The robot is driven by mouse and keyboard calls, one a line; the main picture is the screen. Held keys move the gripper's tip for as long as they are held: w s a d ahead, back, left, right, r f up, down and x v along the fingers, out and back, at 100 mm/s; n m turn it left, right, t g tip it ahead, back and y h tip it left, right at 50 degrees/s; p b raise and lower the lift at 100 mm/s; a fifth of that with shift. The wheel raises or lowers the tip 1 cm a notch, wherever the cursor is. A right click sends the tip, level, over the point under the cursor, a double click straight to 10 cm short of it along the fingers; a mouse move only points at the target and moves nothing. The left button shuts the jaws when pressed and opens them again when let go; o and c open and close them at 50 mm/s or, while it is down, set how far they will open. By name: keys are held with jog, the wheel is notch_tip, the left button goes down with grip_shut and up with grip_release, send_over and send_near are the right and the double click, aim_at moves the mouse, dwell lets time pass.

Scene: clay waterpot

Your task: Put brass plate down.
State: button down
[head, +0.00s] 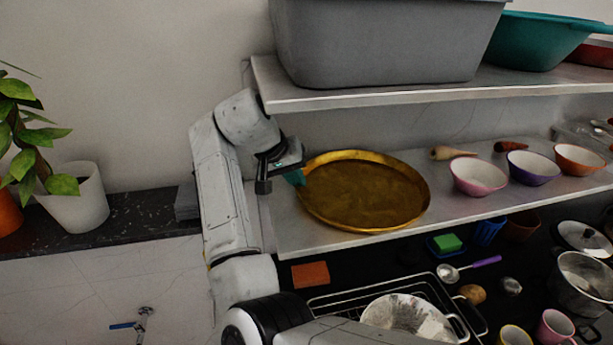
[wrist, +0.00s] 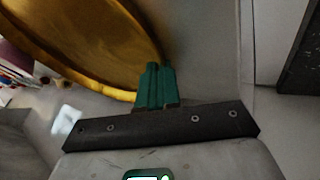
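The brass plate (head: 365,195) is a large round golden dish at the left end of the middle shelf (head: 455,212). It lies nearly flat, on or just above the shelf; I cannot tell whether it bears fully on it. My gripper (head: 297,177) is at the plate's left rim. In the wrist view the green fingers (wrist: 157,82) are close together at the rim of the plate (wrist: 95,45), with the rim running in behind them. They look shut on the rim, though the exact contact is hidden.
A grey tub (head: 385,45) and a teal basin (head: 535,42) stand on the upper shelf (head: 390,97) close above. Bowls, including a pink one (head: 478,178), stand right of the plate. A dish rack (head: 345,300), a pot and cups are below. A potted plant (head: 75,200) stands left.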

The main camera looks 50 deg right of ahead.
jog(key=shift+a+r, duration=0.1)
jog(key=shift+a, duration=0.1)
jog(key=shift+d, duration=0.15)
jog(key=c, duration=1.4)
grip_release()
jog(key=shift+o, duration=0.2)
jog(key=b+v, duration=0.2)
jog(key=v, duration=0.5)
jog(key=shift+r, duration=0.2)
jog(key=shift+a, duration=0.25)
